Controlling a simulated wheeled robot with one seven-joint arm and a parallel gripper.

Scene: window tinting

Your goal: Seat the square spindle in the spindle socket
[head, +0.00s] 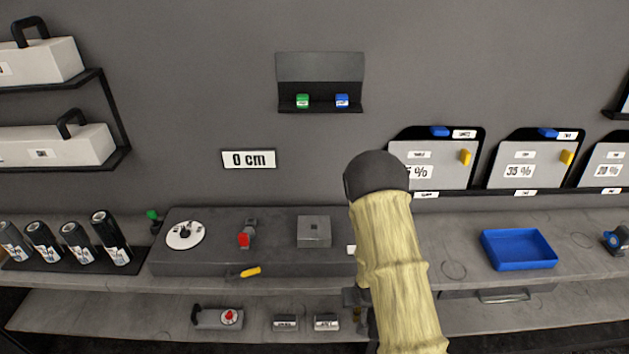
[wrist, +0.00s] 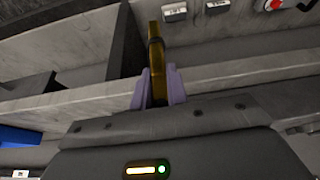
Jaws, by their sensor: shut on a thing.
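My gripper (wrist: 156,82) has its purple fingers shut on a brass-coloured square spindle (wrist: 156,48), which points away from the gripper in the wrist view. The socket's opening is too small to tell clearly.
The dark raised unit (head: 210,262) also bears a white dial (head: 185,235), a red-tipped part (head: 245,238) and a yellow lever (head: 250,272). A blue tray (head: 518,249) lies at right. Two small grey blocks and a red-knobbed device (head: 218,317) sit on the lower shelf.

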